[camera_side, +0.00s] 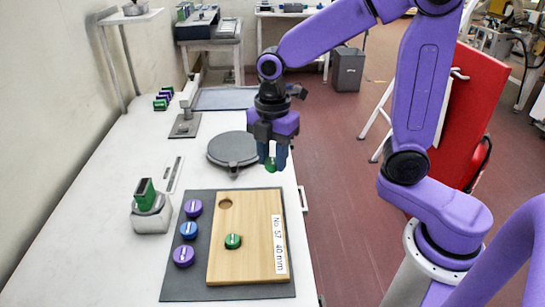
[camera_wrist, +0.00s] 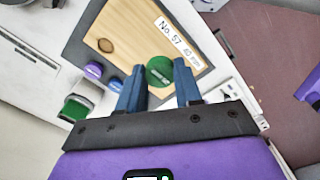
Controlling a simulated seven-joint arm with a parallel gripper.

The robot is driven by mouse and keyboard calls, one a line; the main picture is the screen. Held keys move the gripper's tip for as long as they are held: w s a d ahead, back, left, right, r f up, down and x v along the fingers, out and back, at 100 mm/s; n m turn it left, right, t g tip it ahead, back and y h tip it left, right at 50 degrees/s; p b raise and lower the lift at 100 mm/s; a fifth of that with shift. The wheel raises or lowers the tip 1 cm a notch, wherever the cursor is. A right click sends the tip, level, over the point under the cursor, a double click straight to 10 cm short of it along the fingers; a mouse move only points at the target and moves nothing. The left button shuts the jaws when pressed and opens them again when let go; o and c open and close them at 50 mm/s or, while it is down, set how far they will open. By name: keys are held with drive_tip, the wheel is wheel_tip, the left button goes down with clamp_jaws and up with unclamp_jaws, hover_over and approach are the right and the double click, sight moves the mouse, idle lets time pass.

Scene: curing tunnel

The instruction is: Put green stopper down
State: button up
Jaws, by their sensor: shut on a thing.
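My gripper (camera_side: 271,160) is shut on a green stopper (camera_side: 270,165) and holds it in the air beyond the far right corner of the wooden board (camera_side: 257,214). In the wrist view the round green stopper (camera_wrist: 159,71) shows between the blue fingertips. A second green stopper (camera_side: 233,241) sits on the board, near its lower middle; I cannot make it out separately in the wrist view. The board has one empty round hole (camera_side: 225,204) at its far left and a white label (camera_side: 279,244) along its right side.
Purple and blue stoppers (camera_side: 188,230) line the dark mat (camera_side: 173,285) left of the board. A grey holder (camera_side: 152,219) with a green block stands further left. A dark round plate (camera_side: 232,149) lies behind the mat. The table's right edge is close to the board.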

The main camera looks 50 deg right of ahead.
drive_tip(key=s+a+f+n, duration=0.2)
drive_tip(key=s+a, duration=0.1)
drive_tip(key=a, duration=0.5)
drive_tip(key=s+a+f+n, duration=0.2)
drive_tip(key=s+a+f, duration=0.15)
drive_tip(key=a, duration=0.55)
drive_tip(key=shift+n, duration=0.3)
drive_tip(key=w+a+f, duration=0.8)
drive_tip(key=shift+w+a, duration=0.3)
drive_tip(key=shift+a, duration=0.05)
drive_tip(key=shift+w+a+f, duration=0.4)
drive_tip(key=shift+f, duration=1.8)
drive_tip(key=shift+f, duration=0.15)
